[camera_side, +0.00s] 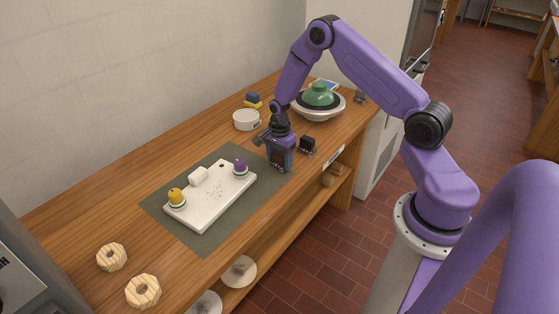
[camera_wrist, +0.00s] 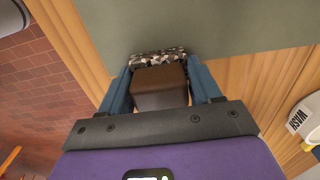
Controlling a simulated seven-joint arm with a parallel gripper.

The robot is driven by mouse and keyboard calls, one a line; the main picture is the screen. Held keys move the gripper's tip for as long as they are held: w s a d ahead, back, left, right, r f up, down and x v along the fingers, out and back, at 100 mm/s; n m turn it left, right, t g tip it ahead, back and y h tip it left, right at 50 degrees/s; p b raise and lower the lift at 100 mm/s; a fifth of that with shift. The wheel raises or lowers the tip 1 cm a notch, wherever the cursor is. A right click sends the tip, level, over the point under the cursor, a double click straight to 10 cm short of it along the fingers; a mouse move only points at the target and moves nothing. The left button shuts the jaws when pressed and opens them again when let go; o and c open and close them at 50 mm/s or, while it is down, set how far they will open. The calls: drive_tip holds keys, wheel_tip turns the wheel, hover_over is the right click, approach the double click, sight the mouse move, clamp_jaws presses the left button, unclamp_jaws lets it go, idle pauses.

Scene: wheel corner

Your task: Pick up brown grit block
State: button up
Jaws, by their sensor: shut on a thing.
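The brown grit block (camera_wrist: 160,84) shows in the wrist view between the two blue fingers of my gripper (camera_wrist: 160,92), which is shut on it. A speckled grey-and-brown patch (camera_wrist: 158,57) shows at the block's far end; I cannot tell whether it is part of the block. In the side view, my gripper (camera_side: 279,163) points down at the far right end of the green mat (camera_side: 205,243). The fingers largely hide the block there, and I cannot tell whether it touches the surface.
A white board (camera_side: 212,205) with yellow (camera_side: 176,196) and purple (camera_side: 240,166) knobs lies on the mat. A small black block (camera_side: 307,144) stands right of my gripper. A white bowl (camera_side: 246,121) and a green-domed dish (camera_side: 319,97) stand behind. Two wooden rings (camera_side: 143,291) lie front left.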

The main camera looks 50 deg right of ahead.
sight(280, 153)
drive_tip(key=shift+r, duration=0.1)
drive_tip(key=shift+w+r, duration=0.1)
drive_tip(key=shift+r, duration=0.4)
wheel_tip(280, 153, up, 2)
drive_tip(key=shift+r, duration=0.2)
drive_tip(key=s+a+r, duration=0.3)
drive_tip(key=s+r, duration=0.6)
drive_tip(key=s, duration=0.4)
drive_tip(key=shift+s+a+r, duration=0.2)
drive_tip(key=shift+s+a, duration=0.1)
drive_tip(key=shift+s, duration=0.05)
drive_tip(key=o, duration=0.6)
drive_tip(key=c, duration=0.7)
drive_tip(key=shift+o, duration=0.2)
